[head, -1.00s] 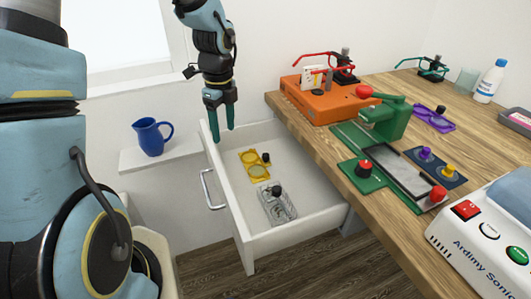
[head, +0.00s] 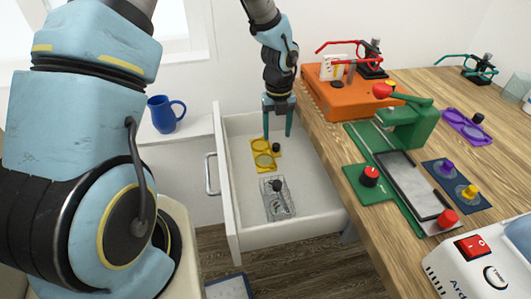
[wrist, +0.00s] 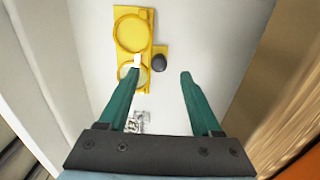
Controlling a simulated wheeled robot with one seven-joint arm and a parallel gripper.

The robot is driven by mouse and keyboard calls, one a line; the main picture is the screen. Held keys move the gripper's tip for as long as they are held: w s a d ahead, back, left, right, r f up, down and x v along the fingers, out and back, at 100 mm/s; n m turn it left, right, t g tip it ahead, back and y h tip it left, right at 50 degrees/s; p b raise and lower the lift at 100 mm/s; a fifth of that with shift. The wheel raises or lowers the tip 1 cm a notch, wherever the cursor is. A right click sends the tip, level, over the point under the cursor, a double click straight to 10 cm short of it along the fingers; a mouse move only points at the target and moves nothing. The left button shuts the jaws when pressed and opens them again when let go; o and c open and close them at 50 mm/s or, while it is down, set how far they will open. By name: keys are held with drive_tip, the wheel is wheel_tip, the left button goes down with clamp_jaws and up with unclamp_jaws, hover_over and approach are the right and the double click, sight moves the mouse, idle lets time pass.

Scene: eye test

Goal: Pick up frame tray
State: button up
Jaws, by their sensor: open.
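A yellow tray with two round rings (head: 256,154) lies in the open white drawer (head: 241,205), with a black knob (head: 276,147) at its right side. A clear, wire-like tray (head: 279,205) with a dark knob lies nearer the drawer front. I cannot tell which one is the frame tray. My gripper (head: 277,134) is open and empty, pointing down over the far part of the drawer. In the wrist view, the yellow tray (wrist: 130,33) is beyond and left of the fingers (wrist: 160,72), and the left fingertip overlaps its lower ring. The knob (wrist: 159,63) appears between the fingertips.
The wooden table (head: 340,168) borders the drawer on the right. It holds an orange box (head: 350,100), a green press (head: 405,130), a purple tray (head: 466,127) and a dark blue tray (head: 437,168). A blue jug (head: 163,114) stands on the left ledge.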

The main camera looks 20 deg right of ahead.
sight(276, 145)
drive_tip(key=shift+f+p, duration=0.45)
drive_tip(key=shift+f, duration=1.7)
drive_tip(key=shift+c, duration=0.3)
clamp_jaws()
